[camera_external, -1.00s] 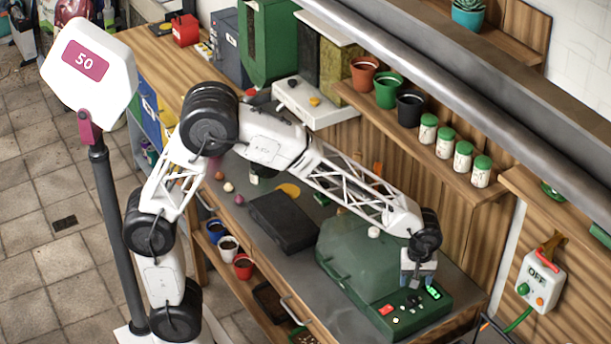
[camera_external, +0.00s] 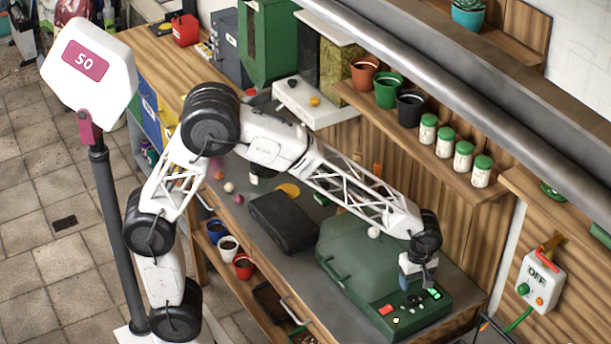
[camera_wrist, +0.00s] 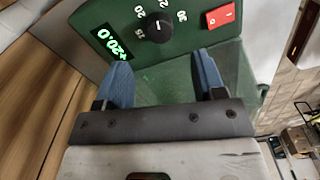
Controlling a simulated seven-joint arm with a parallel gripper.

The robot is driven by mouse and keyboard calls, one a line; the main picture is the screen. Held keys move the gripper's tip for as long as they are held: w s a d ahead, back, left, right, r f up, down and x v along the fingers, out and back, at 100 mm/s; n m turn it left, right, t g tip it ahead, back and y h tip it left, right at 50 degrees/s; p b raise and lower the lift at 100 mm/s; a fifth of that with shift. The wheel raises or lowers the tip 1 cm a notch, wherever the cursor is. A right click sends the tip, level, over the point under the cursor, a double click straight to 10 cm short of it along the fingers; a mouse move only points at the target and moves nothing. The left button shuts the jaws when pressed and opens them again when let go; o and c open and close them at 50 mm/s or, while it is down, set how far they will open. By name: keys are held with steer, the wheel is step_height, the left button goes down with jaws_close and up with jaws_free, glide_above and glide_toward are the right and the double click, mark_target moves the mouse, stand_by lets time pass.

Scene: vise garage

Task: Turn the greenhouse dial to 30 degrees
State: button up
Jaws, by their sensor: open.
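The greenhouse (camera_external: 358,262) is a green box with a domed lid on the grey bench. Its front panel, in the wrist view, carries a black round dial (camera_wrist: 159,27) with a white mark and numbers around it, including 15, 20 and 30. The display also shows in the external view (camera_external: 434,293). My gripper (camera_wrist: 163,80) is open, with its two blue fingers apart and nothing between them. The dial lies beyond the fingertips, untouched. In the external view my gripper (camera_external: 418,277) is just above the panel.
A red switch (camera_wrist: 221,14) is beside the dial. A black case (camera_external: 283,222) lies on the bench left of the greenhouse. The wooden back wall and shelf with pots and green-lidded jars (camera_external: 445,141) stand behind. A white OFF box (camera_external: 540,280) hangs at right.

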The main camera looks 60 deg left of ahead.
mark_target(412, 298)
steer(key=shift+f, duration=3.65)
steer(key=c, duration=0.9)
